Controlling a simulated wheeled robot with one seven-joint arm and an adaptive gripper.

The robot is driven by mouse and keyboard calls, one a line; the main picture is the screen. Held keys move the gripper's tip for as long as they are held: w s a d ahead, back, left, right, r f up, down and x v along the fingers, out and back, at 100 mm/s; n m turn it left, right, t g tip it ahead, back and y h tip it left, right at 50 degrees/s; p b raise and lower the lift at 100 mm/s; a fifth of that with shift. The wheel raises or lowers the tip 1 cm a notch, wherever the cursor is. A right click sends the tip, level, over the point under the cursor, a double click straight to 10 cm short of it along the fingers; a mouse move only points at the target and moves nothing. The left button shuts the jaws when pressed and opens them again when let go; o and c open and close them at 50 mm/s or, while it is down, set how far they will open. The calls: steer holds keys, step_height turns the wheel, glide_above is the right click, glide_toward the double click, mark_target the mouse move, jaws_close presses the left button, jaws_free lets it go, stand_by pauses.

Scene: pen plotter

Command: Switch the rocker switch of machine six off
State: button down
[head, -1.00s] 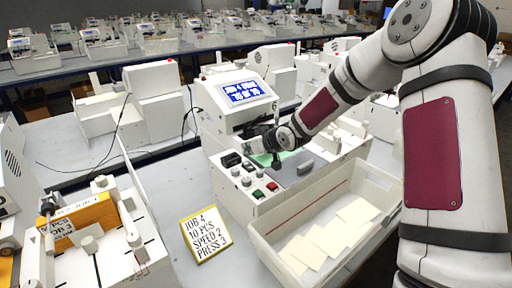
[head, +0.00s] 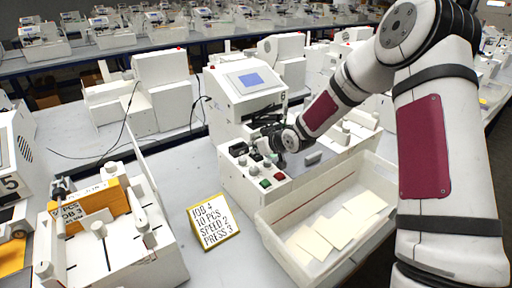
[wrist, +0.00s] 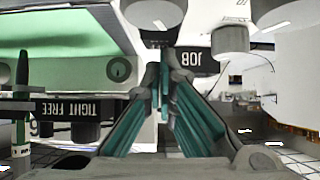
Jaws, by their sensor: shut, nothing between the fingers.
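Machine six (head: 232,98) is the white machine with the tilted blue display (head: 250,81) and a 6 on its side. Its front panel carries a black switch (head: 238,149) at the left, which looks like the rocker; which way it is tipped is too small to tell. My gripper (head: 262,143) is low over the panel, just right of that switch; contact cannot be told. In the wrist view its teal fingers (wrist: 164,78) converge, shut and empty, near a JOB label (wrist: 196,56). The rocker cannot be made out there.
Panel knobs (head: 253,171), a red button (head: 278,176) and a green button (head: 265,183) sit close below my gripper. A white bin (head: 276,243) with cards stands in front. A job sign (head: 213,222) stands left of it. A TIGHT FREE label (wrist: 88,109) shows in the wrist view.

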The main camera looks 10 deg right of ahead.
steer(key=shift+s+d+f, duration=0.1)
steer(key=shift+s, duration=0.05)
steer(key=shift+s+d+f+p, duration=0.15)
steer(key=shift+s+p, duration=0.1)
steer(key=shift+s, duration=0.15)
steer(key=shift+s+d+f+p, duration=0.1)
steer(key=shift+s+d+p, duration=0.1)
steer(key=shift+s, duration=0.2)
steer(key=shift+a+r, duration=0.1)
steer(key=shift+r, duration=0.05)
